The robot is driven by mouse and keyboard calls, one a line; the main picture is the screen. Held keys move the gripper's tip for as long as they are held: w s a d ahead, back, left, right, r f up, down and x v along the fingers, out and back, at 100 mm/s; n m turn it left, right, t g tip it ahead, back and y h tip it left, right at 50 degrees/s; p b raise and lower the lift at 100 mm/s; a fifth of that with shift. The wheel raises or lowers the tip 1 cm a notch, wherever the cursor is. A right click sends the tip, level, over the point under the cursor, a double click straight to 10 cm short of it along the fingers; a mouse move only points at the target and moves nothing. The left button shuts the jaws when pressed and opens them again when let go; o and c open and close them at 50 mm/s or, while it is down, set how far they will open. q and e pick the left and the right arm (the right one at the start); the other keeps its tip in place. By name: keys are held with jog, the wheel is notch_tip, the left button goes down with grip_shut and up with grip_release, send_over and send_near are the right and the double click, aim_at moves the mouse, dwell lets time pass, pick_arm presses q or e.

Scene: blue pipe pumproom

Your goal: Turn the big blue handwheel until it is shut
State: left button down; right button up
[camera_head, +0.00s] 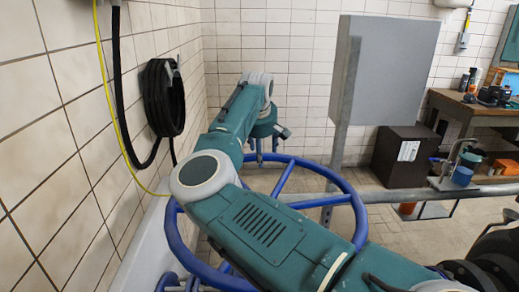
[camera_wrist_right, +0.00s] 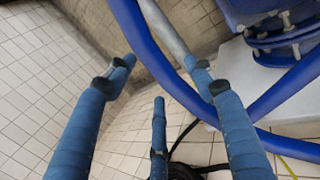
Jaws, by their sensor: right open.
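The big blue handwheel (camera_head: 359,213) lies roughly flat in the lower middle of the head view. My right arm crosses over it and hides much of its middle and near rim. My right gripper (camera_head: 264,148) points down at the wheel's far rim. In the right wrist view, the open gripper (camera_wrist_right: 160,82) has its fingers spread. The blue rim (camera_wrist_right: 166,75) runs diagonally between and behind the fingers, passing behind the right one. I cannot tell whether any finger touches it. My left gripper is not in view.
A tiled wall with a coiled black hose (camera_head: 164,98) and a yellow cable (camera_head: 105,80) stands close on the left. A grey panel (camera_head: 385,70) on a post stands behind the wheel. A metal rail (camera_head: 400,196) runs right. A wooden workbench (camera_head: 470,108) is at the right.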

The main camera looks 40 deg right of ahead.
jog(key=shift+w+d+f, duration=0.1)
jog(key=shift+d+f, duration=0.05)
jog(key=shift+f, duration=0.2)
grip_shut()
